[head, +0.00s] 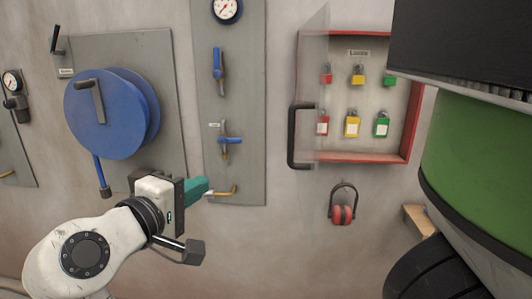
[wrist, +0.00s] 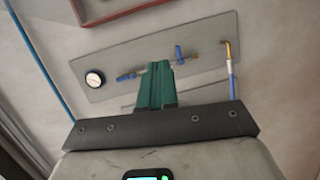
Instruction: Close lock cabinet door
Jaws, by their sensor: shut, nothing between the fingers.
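The lock cabinet (head: 355,159) is a red-framed wall box at the right of the head view, with several red, yellow and green padlocks hanging inside. Its clear door (head: 313,75) stands open, swung out at the left side of the box. A black handle (head: 293,138) is on the door. My gripper (head: 207,185) has green fingers and is shut and empty, left of the cabinet and below the handle's level, in front of the grey valve panel. In the wrist view the shut fingers (wrist: 157,75) point at a grey panel. A red edge, perhaps the cabinet, shows at the top there.
A blue hose reel (head: 105,115) is on the wall at left. The valve panel (head: 235,60) carries a gauge and blue-handled valves. A large green cylindrical body (head: 480,165) and a black tyre (head: 435,275) fill the right side.

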